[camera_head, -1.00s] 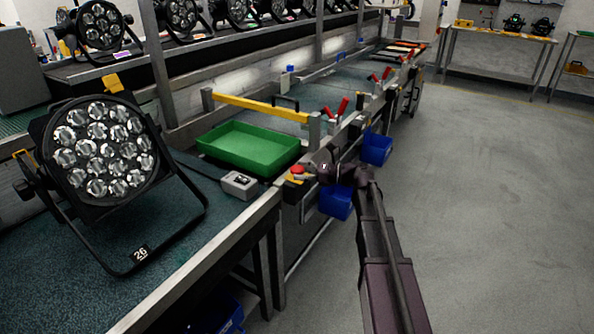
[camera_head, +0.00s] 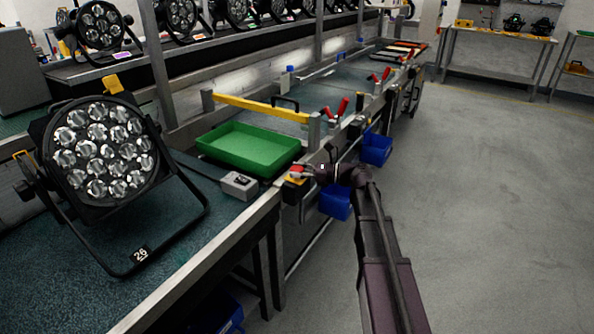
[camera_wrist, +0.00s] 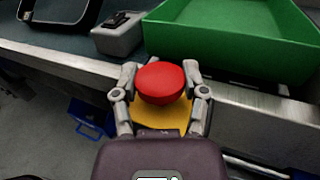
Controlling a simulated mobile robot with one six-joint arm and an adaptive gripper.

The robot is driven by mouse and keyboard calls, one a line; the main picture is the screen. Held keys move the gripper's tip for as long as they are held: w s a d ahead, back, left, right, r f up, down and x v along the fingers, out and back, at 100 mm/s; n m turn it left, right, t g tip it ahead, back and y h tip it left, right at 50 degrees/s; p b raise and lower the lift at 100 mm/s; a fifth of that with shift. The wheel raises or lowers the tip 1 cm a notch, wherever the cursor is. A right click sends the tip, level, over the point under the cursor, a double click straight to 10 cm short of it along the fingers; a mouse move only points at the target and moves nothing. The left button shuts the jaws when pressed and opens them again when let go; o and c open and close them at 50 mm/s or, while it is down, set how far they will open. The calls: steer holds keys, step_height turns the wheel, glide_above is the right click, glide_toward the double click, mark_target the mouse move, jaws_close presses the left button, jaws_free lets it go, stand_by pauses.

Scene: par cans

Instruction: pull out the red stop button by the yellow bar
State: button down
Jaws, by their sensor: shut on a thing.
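The red stop button (camera_wrist: 160,82) sits on a yellow housing (camera_wrist: 163,114) at the front edge of the bench, seen close up in the wrist view. My gripper (camera_wrist: 160,76) has one finger on each side of the red button and is shut on it. In the head view the red button (camera_head: 296,170) shows at the bench edge, with my gripper (camera_head: 307,172) reaching it from the right. The yellow bar (camera_head: 262,109) spans the bench behind the green tray. The far side of the button is hidden.
A green tray (camera_head: 283,166) and a grey switch box (camera_head: 238,185) stand on the bench close by. A par can (camera_head: 105,150) stands at left. Blue bins (camera_head: 336,203) hang below the edge. The floor at right is clear.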

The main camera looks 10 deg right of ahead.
steer(key=shift+w+r+p, duration=0.1)
steer(key=shift+r+p, duration=0.25)
steer(key=shift+r, duration=0.2)
steer(key=shift+c, duration=0.4)
jaws_free()
steer(key=shift+d, duration=0.15)
steer(key=v, duration=1.1)
steer(key=shift+d, duration=0.3)
steer(key=shift+s, duration=0.25)
